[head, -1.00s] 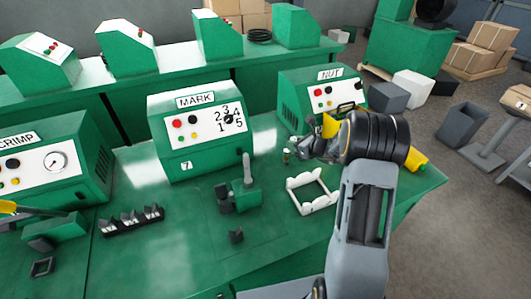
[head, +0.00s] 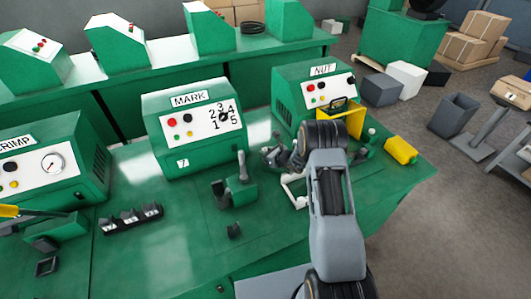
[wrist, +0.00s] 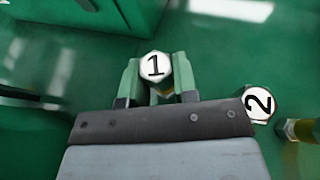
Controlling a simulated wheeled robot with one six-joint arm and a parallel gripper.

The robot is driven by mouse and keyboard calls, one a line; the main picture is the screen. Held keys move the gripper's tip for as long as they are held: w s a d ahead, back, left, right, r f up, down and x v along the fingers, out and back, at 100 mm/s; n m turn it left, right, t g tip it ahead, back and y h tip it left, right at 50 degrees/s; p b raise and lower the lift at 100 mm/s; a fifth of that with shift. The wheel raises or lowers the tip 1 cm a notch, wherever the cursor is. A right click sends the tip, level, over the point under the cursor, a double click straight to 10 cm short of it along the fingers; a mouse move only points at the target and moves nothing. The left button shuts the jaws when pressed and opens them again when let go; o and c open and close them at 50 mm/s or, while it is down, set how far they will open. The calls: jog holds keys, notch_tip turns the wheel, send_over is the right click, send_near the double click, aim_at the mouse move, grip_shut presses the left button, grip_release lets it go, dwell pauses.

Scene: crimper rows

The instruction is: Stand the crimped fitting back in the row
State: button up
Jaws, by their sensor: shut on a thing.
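My gripper (wrist: 157,88) is shut on a fitting (wrist: 154,67) with a white hexagonal top marked 1, seen from above between the two green fingers. Its lower part is mostly hidden. A second fitting (wrist: 258,103) with a white top marked 2 stands to the right of the fingers. Part of another brass-and-green piece (wrist: 300,130) shows at the right edge. In the head view my gripper (head: 275,157) is low over the bench in front of the NUT machine (head: 312,95). The held fitting is not clear there. I cannot tell whether it touches the bench.
A dark notched rack (head: 130,217) lies before the MARK machine (head: 190,130). A yellow block (head: 400,150) sits near the right edge.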

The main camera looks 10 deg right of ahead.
jog(key=shift+f, duration=0.2)
jog(key=shift+f+b, duration=0.2)
jog(key=shift+b, duration=0.15)
jog(key=o, duration=1)
jog(key=shift+r, duration=0.1)
